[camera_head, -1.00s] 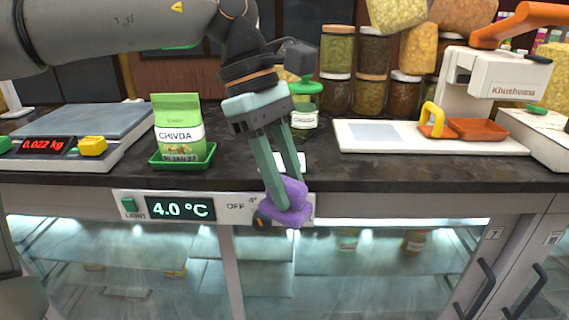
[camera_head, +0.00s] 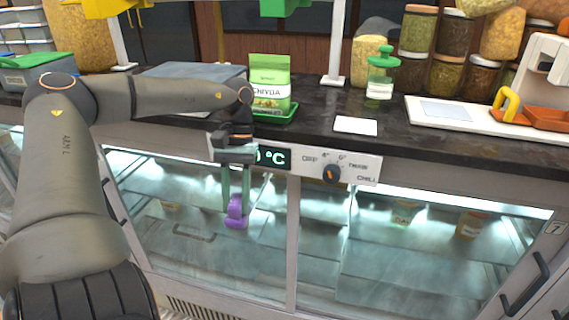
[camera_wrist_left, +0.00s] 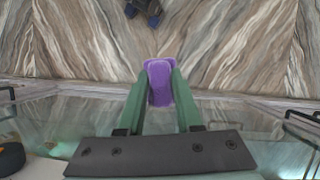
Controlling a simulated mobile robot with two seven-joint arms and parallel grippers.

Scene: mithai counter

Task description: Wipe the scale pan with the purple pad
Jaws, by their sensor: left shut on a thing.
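The purple pad (camera_head: 236,214) is held between the fingertips of my left gripper (camera_head: 235,203), which is shut on it. The gripper points down in front of the display case glass, below the counter top. In the left wrist view the pad (camera_wrist_left: 160,82) sits between the two green fingers, above the floor. The scale pan (camera_head: 190,72) is a grey plate on the counter at the left. My left arm crosses in front of the scale and hides its front and readout. The pad is apart from the pan. My right gripper is not in view.
A green CHIVDA packet (camera_head: 269,82) stands on a green tray (camera_head: 280,117) right of the scale. A white card (camera_head: 356,125) and a green-lidded jar (camera_head: 381,76) are farther right. The control panel (camera_head: 350,166) and case glass lie close behind the gripper.

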